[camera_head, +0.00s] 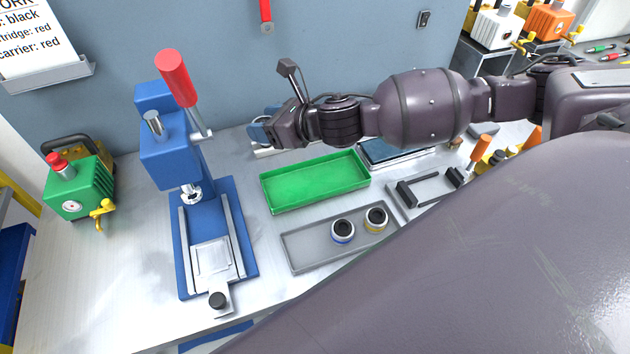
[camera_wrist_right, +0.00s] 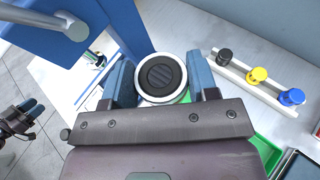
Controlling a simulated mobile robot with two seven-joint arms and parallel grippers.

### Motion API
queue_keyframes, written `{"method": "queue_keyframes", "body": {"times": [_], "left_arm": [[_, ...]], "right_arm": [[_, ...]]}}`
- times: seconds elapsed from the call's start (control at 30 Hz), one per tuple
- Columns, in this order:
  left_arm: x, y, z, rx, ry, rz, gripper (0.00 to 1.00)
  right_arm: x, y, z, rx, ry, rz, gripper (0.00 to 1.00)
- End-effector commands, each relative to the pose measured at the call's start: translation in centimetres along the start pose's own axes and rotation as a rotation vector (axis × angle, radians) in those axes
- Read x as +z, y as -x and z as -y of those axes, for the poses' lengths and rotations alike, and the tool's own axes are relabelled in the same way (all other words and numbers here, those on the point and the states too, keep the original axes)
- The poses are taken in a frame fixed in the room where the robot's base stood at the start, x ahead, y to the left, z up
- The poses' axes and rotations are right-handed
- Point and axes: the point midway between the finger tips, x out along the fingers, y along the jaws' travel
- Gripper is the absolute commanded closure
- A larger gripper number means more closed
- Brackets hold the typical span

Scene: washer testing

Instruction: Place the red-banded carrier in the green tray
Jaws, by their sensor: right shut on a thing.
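The green tray (camera_head: 315,182) lies empty on the bench, right of the blue press. My right gripper (camera_head: 258,134) is beyond the tray's back left corner, seen from the side. In the right wrist view a round carrier (camera_wrist_right: 160,76) with a white rim and black centre sits between the blue fingers, held by them. Its side band is hidden there, so I cannot tell the colour. A green edge of the tray also shows at the lower right (camera_wrist_right: 268,152). My left gripper (camera_wrist_right: 30,108) appears only at that view's left edge, apart from everything; its opening is unclear.
A blue press (camera_head: 170,150) with a red handle stands left of the tray. A grey tray (camera_head: 300,254) in front holds a blue-banded carrier (camera_head: 342,232) and a yellow-banded carrier (camera_head: 376,218). A pale rail (camera_wrist_right: 238,72) bears black, yellow and blue knobs near the wall.

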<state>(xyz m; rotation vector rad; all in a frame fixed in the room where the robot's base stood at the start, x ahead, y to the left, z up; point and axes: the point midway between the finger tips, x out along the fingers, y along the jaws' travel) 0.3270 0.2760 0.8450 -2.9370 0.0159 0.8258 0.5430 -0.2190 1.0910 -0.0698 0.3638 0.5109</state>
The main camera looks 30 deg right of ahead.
Motion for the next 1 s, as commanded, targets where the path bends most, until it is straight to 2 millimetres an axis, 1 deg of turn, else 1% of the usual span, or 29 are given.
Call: {"method": "queue_keyframes", "body": {"times": [0.03, 0.47, 0.8, 1.0], "left_arm": [[0.1, 0.0, 0.0, 0.0, 0.0, 0.001, 0.57], [0.3, 0.0, 0.1, -0.001, -0.001, 0.004, 0.57], [0.4, -0.1, 0.0, -0.001, -0.001, 0.002, 0.57], [0.3, -0.1, 0.0, 0.0, -0.002, 0.0, 0.57]], "right_arm": [[0.2, 0.0, 0.5, 0.032, 0.023, 0.001, 0.78], [-0.3, 1.2, 2.4, 0.277, 0.117, 0.009, 0.78], [-1.1, 3.4, 4.7, 0.443, 0.179, 0.016, 0.78], [-1.2, 4.6, 5.8, 0.509, 0.207, 0.021, 0.78]]}}
